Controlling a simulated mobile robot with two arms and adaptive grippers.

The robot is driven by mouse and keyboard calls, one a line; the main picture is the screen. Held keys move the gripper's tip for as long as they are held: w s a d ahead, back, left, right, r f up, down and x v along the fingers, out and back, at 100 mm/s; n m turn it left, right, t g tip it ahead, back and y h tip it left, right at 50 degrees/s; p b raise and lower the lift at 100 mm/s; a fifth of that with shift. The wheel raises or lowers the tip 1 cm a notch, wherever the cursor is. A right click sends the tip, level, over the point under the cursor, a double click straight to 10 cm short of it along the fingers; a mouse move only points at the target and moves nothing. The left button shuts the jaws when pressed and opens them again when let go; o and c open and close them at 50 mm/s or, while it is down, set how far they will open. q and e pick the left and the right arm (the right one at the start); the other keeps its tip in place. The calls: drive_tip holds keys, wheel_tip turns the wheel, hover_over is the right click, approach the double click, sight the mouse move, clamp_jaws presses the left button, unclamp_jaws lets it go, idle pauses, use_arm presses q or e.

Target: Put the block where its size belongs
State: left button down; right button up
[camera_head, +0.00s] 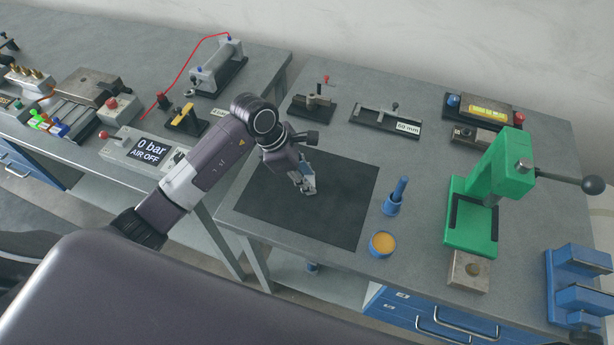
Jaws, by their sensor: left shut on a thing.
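My left gripper (306,186) points down over the black mat (260,215) on the right-hand bench. It is shut on a small light-grey piece, which I take to be the block; the fingers hide most of it, and its size cannot be read. I cannot tell whether it touches the mat. A black fixture with a grey bar and a "50 mm" label (408,129) stands behind the mat. My right gripper is not in view.
A green press (482,200) with a black lever stands right of the mat, with a metal block with a round recess (469,271) in front. The mat's right part is clear.

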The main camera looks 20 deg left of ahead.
use_arm(q)
drive_tip(key=shift+f, duration=0.1)
drive_tip(key=c, duration=2)
unclamp_jaws()
drive_tip(key=shift+f, duration=0.1)
drive_tip(key=o, duration=0.5)
drive_tip(key=shift+r, duration=0.25)
drive_tip(key=shift+a+r, duration=0.2)
drive_tip(key=shift+r, duration=0.15)
drive_tip(key=b+v, duration=0.2)
drive_tip(key=v, duration=0.9)
drive_tip(key=shift+s+b, duration=0.15)
drive_tip(key=shift+b, duration=0.2)
